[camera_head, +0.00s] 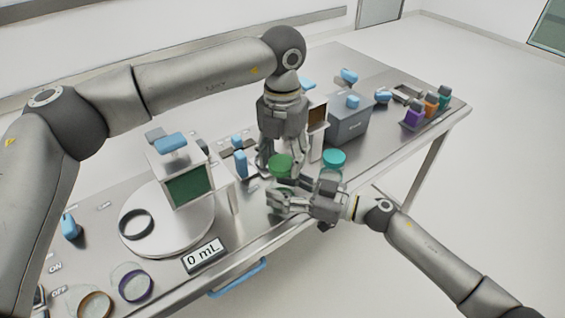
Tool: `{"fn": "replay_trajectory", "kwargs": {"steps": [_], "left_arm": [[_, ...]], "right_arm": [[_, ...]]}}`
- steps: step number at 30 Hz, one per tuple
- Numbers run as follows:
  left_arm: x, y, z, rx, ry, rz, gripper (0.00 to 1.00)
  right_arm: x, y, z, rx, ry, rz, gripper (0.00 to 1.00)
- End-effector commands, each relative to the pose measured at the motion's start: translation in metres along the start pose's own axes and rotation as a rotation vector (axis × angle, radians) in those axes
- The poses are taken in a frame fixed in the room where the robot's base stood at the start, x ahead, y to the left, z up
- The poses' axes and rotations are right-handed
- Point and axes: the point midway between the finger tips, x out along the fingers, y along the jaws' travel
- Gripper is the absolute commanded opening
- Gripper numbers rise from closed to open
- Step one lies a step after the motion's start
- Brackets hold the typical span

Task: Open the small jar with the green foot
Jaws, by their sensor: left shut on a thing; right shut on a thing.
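A small glass jar (281,188) with a green lid (281,162) is near the front edge of the table. My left gripper (281,169) points down from above and is shut on the green lid, a finger on either side. My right gripper (279,201) comes in from the right, low, and is shut on the glass body. The jar looks upright. Its foot is hidden behind the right fingers, so its colour does not show. I cannot tell whether the lid is apart from the glass.
A second jar with a teal lid (334,158) stands close by on the right. A round plate (175,232) with a boxy device is on the left, near a "0 mL" display (204,256). A grey box (347,128) and coloured holders (428,109) are farther back.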

Motion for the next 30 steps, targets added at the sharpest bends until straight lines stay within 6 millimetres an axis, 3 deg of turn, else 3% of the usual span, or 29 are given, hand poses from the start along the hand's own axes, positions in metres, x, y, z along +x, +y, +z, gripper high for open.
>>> {"fn": "replay_trajectory", "kwargs": {"steps": [3,10,11,16,26,30], "left_arm": [[-0.014,0.0,0.0,0.0,-0.001,-0.001,0.23],[-0.016,0.0,0.0,0.0,0.001,0.0,0.23],[-0.016,0.0,0.0,0.0,0.001,0.0,0.23],[-0.016,0.0,0.0,0.0,0.001,-0.001,0.23],[-0.016,0.0,0.0,0.001,0.001,-0.001,0.23],[-0.016,0.0,0.0,0.001,0.001,-0.001,0.23]], "right_arm": [[0.0,-0.001,0.002,0.002,-0.002,-0.002,0.07],[0.0,-0.001,0.002,0.002,-0.002,-0.002,0.07],[0.0,-0.001,0.002,0.002,-0.002,-0.002,0.54],[0.0,-0.001,0.001,0.001,-0.001,-0.001,0.76],[-0.001,0.0,0.0,0.0,0.0,0.0,0.76],[-0.014,0.001,0.002,0.001,-0.003,0.002,0.76]]}}
